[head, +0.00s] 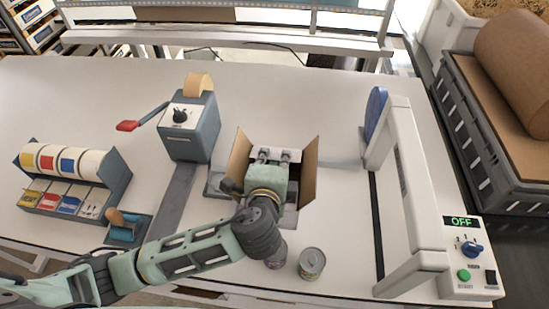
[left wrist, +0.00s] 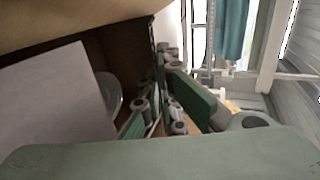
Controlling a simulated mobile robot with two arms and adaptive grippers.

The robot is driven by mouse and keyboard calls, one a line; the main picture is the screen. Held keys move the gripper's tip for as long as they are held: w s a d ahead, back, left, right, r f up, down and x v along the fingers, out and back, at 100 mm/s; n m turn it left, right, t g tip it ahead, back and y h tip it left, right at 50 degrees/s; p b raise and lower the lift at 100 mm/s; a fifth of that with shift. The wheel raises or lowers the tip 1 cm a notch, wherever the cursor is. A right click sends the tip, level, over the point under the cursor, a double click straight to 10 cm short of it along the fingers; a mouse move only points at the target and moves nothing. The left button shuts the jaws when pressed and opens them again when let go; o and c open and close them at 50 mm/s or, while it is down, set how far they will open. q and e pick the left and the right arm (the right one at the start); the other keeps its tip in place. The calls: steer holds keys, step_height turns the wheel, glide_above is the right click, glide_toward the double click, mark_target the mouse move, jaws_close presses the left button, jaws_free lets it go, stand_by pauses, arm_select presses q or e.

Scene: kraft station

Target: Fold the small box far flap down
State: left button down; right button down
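The small box (head: 297,192) stands open on the table in the middle of the head view. Its left flap (head: 239,156) and right flap (head: 308,153) stand up. I cannot make out the far flap clearly behind my gripper. My left gripper (head: 273,156) is over the far part of the box, and its arm hides much of the opening. In the left wrist view its fingers (left wrist: 167,85) are beside a brown cardboard panel (left wrist: 90,22); whether they touch it is unclear. The spread between the fingertips is unclear too. My right gripper is not in view.
A can (head: 312,263) stands before the box, with another (head: 276,260) partly behind my arm. A tape dispenser (head: 190,125) is left, a white arch (head: 410,190) with a control panel (head: 470,262) right. A label rack (head: 70,180) stands far left.

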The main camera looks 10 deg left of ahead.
arm_select(q)
steer(key=c, duration=2.5)
jaws_free()
steer(key=o, duration=0.5)
steer(key=v, duration=1.2)
